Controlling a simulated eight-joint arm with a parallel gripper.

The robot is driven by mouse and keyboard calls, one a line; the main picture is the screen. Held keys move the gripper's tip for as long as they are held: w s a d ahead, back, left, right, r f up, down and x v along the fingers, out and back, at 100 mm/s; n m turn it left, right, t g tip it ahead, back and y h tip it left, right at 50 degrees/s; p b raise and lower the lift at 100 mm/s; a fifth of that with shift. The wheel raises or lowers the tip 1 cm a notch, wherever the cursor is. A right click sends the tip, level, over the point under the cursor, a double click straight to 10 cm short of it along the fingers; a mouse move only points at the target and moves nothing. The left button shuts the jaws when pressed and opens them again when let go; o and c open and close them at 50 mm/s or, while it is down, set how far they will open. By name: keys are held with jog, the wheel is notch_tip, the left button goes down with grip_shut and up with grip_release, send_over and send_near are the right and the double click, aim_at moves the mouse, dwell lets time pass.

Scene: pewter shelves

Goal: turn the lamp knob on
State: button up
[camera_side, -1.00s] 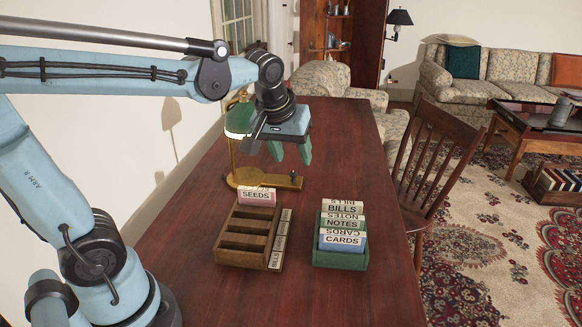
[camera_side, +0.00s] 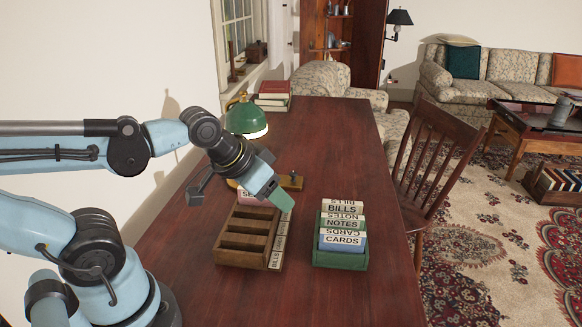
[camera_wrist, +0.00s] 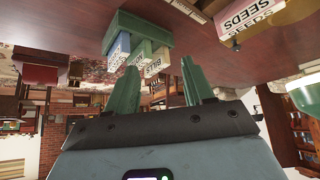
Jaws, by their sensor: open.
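The desk lamp has a green shade (camera_side: 246,118) with a bright, pale underside. Its brass base lies partly hidden behind my gripper. A small dark knob (camera_side: 291,181) shows at the base's right end. My gripper (camera_side: 280,198) is tilted down to the right, above the seed box and in front of the base. Its green fingers stand apart and empty in the wrist view (camera_wrist: 157,78). From the side, the fingertips appear just below and left of the knob; I cannot tell the gap in depth. The shade also shows at the wrist view's right edge (camera_wrist: 305,96).
A wooden divided box (camera_side: 233,255) stands below my gripper. A green crate (camera_side: 340,260) with labelled packets stands to its right. Red and white books (camera_side: 272,95) lie behind the lamp. A wooden chair (camera_side: 425,165) stands by the desk's right side. The desk's near right is clear.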

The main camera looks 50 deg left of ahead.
dwell(0.4)
jog(key=w+a+r+n+g, duration=0.2)
jog(key=w+a+r, duration=0.1)
jog(key=w+r, duration=0.25)
jog(key=n+g, duration=0.5)
send_over(293, 172)
notch_tip(293, 172, down, 4)
jog(key=f, duration=0.1)
notch_tip(293, 172, down, 11)
jog(key=shift+d+f, duration=0.1)
